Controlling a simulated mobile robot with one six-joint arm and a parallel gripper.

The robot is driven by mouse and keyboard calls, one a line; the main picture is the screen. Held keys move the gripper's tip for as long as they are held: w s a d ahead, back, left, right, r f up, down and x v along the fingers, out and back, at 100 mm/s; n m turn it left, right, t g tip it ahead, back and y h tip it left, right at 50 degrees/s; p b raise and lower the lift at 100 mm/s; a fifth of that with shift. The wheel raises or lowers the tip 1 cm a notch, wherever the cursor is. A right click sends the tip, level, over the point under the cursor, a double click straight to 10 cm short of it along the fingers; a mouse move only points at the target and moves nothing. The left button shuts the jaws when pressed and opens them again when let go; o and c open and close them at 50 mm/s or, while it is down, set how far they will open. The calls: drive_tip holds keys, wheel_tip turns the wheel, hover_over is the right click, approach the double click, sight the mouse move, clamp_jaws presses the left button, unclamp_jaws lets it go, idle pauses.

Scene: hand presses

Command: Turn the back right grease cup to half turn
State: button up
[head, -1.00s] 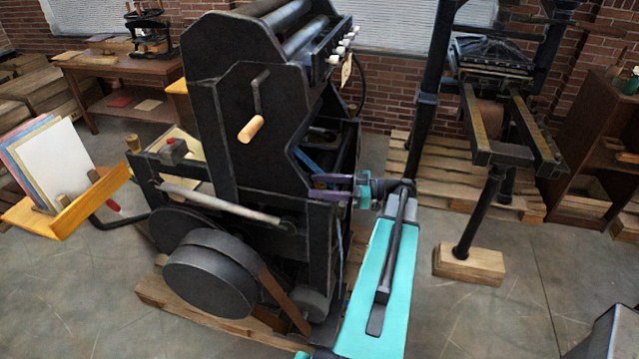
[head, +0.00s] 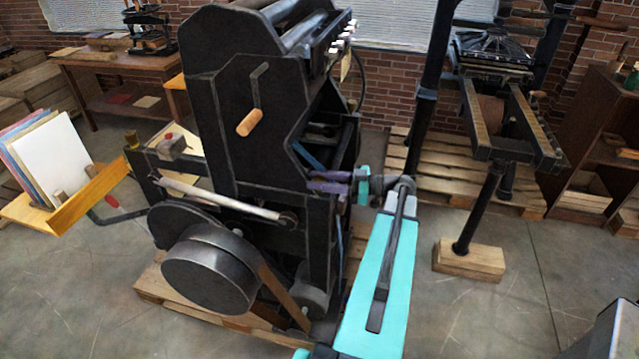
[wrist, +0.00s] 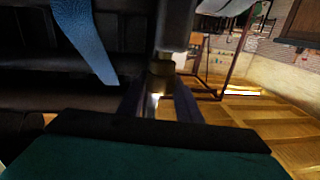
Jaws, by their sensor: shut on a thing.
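My gripper (head: 328,182) reaches in from the right to the side of the black press (head: 240,130), at the post below the roller housing. In the wrist view my gripper (wrist: 158,97) has its two dark purple fingers on either side of a small brass grease cup (wrist: 160,68), at the foot of a dark grey part. The fingers are shut on the cup; its far end shows above them. A bright glint lies between the fingers. The cup's marks and turn angle cannot be read. In the head view the fingers and press frame hide this cup.
Another brass cup (head: 132,139) sits on the press's far left corner. A blue strap (wrist: 85,40) hangs close left of my fingers. A second press (head: 490,95) stands on a pallet (head: 425,178) at the right.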

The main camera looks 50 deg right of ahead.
drive_tip(key=shift+a+f+m+t+h+b, duration=0.15)
drive_tip(key=shift+m+t+h+b, duration=0.25)
drive_tip(key=shift+b, duration=0.5)
drive_tip(key=o, duration=1)
drive_tip(key=shift+o, duration=0.2)
drive_tip(key=shift+s+d+h, duration=0.1)
drive_tip(key=shift+d+h, duration=0.1)
drive_tip(key=shift+h, duration=0.2)
drive_tip(key=b+v, duration=0.5)
drive_tip(key=v, duration=0.8)
drive_tip(key=shift+s+d, duration=0.2)
drive_tip(key=shift+s, duration=0.05)
